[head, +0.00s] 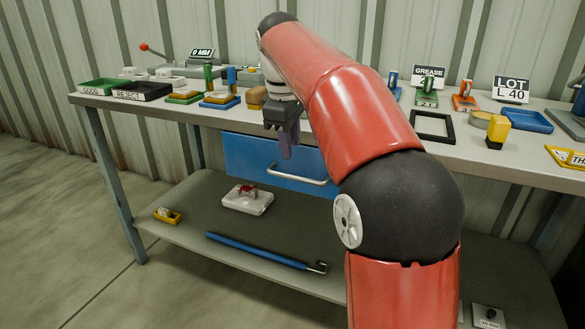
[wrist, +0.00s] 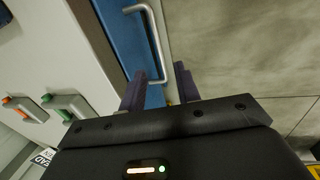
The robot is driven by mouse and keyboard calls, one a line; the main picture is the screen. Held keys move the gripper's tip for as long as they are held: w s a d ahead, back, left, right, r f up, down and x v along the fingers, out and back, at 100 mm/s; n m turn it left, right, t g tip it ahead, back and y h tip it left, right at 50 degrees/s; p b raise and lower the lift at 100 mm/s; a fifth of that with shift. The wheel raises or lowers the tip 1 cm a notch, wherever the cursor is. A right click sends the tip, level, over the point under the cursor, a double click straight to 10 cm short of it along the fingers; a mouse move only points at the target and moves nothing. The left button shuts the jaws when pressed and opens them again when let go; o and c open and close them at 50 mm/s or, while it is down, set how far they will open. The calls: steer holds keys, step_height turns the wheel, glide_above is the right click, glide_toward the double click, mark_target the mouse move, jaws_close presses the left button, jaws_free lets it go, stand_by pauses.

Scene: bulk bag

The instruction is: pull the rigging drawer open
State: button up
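The rigging drawer has a blue front (head: 250,160) under the bench top and looks shut in the head view. Its silver bar handle (head: 300,178) runs along the front, and its right part is close to my arm. In the wrist view the blue front (wrist: 124,38) and the handle (wrist: 153,38) lie beyond the fingertips. My gripper (head: 287,145) points down in front of the drawer. In the wrist view my gripper (wrist: 160,82) is open, with a gap between its dark fingers. The near end of the handle shows in that gap; I cannot tell whether they touch.
The bench top (head: 455,150) above carries trays, coloured blocks and label signs. On the lower shelf (head: 190,215) lie a blue rod with a hook (head: 265,252), a white box with a red item (head: 247,199) and a small yellow holder (head: 167,215). Floor at the left is clear.

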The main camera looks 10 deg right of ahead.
mark_target(294, 176)
steer(key=f, duration=0.2)
steer(key=w+f+b, duration=0.1)
steer(key=f, duration=0.2)
steer(key=d+f, duration=0.1)
steer(key=f, duration=0.1)
steer(key=shift+w+f+b, duration=0.2)
steer(key=shift+f+b, duration=0.15)
steer(key=shift+b, duration=0.05)
jaws_close()
